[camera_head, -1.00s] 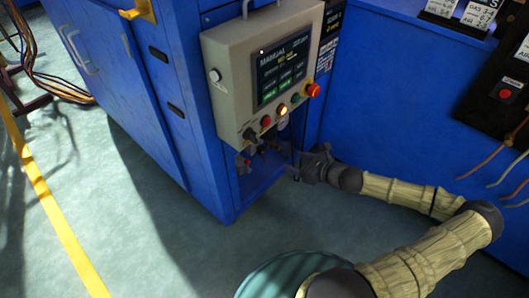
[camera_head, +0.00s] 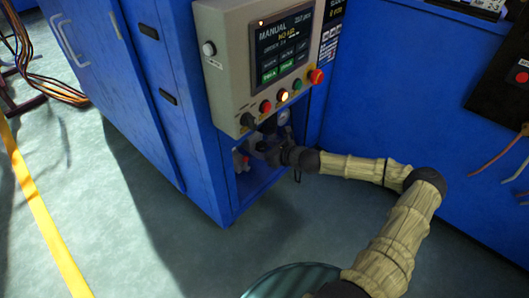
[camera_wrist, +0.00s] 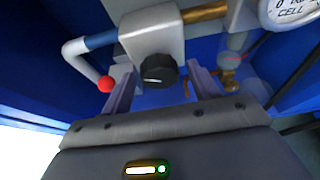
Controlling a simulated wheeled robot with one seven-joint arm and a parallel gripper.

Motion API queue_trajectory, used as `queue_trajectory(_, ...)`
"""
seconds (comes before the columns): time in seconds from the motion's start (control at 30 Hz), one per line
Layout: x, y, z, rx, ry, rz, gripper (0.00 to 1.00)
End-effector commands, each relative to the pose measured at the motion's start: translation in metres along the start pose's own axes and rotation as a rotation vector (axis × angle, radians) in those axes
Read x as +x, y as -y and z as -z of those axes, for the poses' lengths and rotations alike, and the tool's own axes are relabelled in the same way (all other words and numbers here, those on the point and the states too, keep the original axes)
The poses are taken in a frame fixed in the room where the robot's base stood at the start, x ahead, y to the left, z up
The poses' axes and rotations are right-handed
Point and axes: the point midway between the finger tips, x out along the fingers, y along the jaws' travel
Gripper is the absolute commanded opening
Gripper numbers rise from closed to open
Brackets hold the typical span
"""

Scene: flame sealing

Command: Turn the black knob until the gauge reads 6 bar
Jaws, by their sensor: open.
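The black knob (camera_wrist: 159,70) sits on the front of a light grey block (camera_wrist: 152,34) in the wrist view. My gripper (camera_wrist: 160,76) is open, with one finger to each side of the knob; I cannot tell whether either finger touches it. Part of a white round gauge (camera_wrist: 292,10) is at the top right corner of the wrist view, marked "CELL"; it is cut off and its needle cannot be read. In the head view my gripper (camera_head: 268,152) is inside the recess below the grey control panel, and it hides the knob.
A lever with a red ball end (camera_wrist: 106,84) is left of the knob, close to the left finger. A brass pipe (camera_wrist: 204,11) runs right from the block. The control panel (camera_head: 232,72) overhangs the recess of the blue cabinet (camera_head: 183,120).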

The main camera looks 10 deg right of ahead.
Motion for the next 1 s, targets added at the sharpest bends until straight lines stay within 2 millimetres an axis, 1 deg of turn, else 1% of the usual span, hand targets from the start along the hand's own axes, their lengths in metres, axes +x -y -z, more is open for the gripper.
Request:
queue_trajectory(0.1, 0.0054, -0.0001, -0.0001, 0.000, 0.000, 0.000, 0.61)
queue_trajectory(0.33, 0.0047, 0.0004, -0.0007, 0.001, 0.000, 0.001, 0.61)
queue_trajectory(0.47, 0.0044, 0.0006, -0.0004, 0.001, 0.000, 0.001, 0.35)
queue_trajectory(0.5, 0.0041, 0.0011, -0.0003, 0.001, 0.000, 0.002, 0.27)
queue_trajectory(0.57, 0.0039, 0.0013, -0.0002, 0.001, 0.000, 0.002, 0.17)
queue_trajectory(0.77, 0.0037, 0.0013, -0.0001, -0.003, 0.000, 0.004, 0.17)
queue_trajectory(1.0, 0.0032, 0.0009, -0.0010, -0.050, -0.001, 0.024, 0.17)
